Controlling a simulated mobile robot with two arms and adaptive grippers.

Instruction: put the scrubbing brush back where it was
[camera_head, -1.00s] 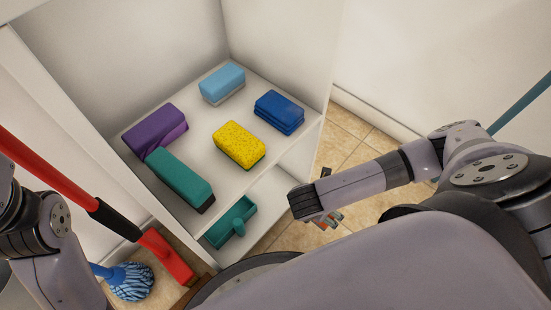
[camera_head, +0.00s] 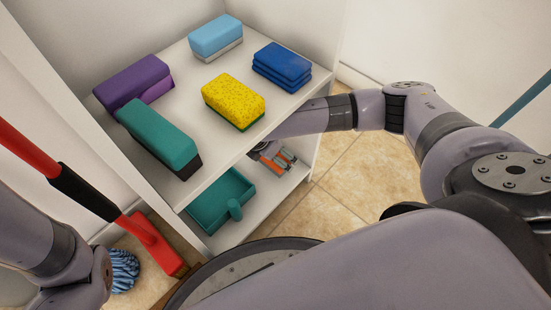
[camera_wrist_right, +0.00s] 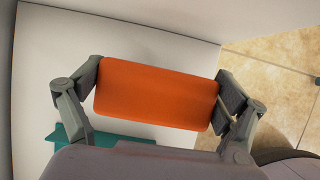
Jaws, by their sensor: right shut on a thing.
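My right gripper (camera_head: 280,162) reaches into the shelf unit's lower compartment, partly under the upper shelf board. It is shut on an orange block, the scrubbing brush (camera_wrist_right: 158,92), which spans between its two fingers in the right wrist view. The brush's underside is hidden, so I cannot tell whether it touches the lower shelf. The white lower shelf (camera_wrist_right: 160,45) shows behind it. My left arm is at the lower left of the head view, with its gripper out of sight.
A teal dustpan (camera_head: 222,200) lies on the lower shelf, left of the gripper. The upper shelf holds a yellow sponge (camera_head: 233,98), blue cloths (camera_head: 282,67), and light blue, purple and teal blocks. A red-handled tool (camera_head: 90,192) and a blue mop head (camera_head: 124,270) stand left.

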